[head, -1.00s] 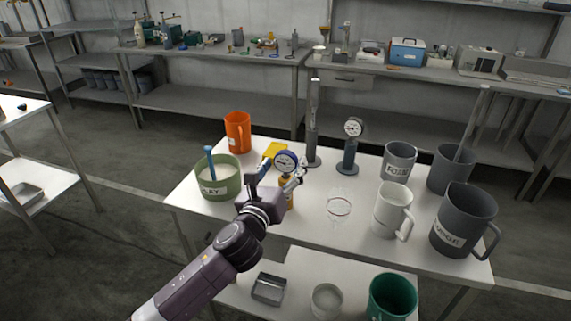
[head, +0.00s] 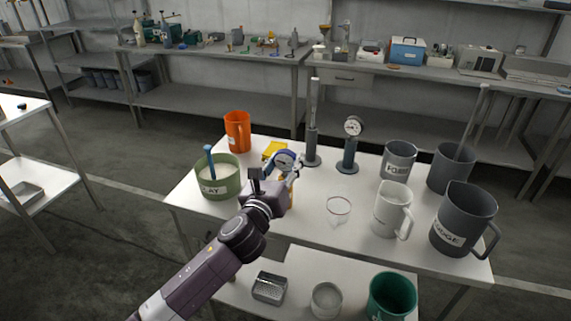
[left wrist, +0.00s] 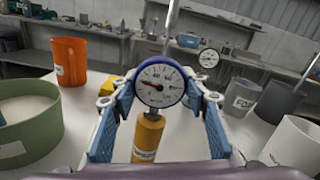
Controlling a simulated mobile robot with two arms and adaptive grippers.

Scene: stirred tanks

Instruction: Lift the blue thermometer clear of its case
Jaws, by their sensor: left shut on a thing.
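The blue thermometer has a round white dial with a blue rim (head: 285,158); it shows large in the left wrist view (left wrist: 160,85). My left gripper (head: 281,171) is shut on it, with a blue-padded finger on each side of the dial. Its case, an orange-yellow cylinder (left wrist: 148,137), stands upright just below the dial. A short grey piece of stem shows between dial and case top. I cannot tell how much stem is inside the case. In the head view the gripper hides most of the case. My right gripper is not in view.
On the white table (head: 310,205) stand a green tub (head: 218,182), an orange mug (head: 237,131), a yellow block (head: 275,148), a grey dial thermometer (head: 353,128), a tall grey cylinder (head: 312,145), a clear glass vessel (head: 338,208) and several grey and white mugs to the right.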

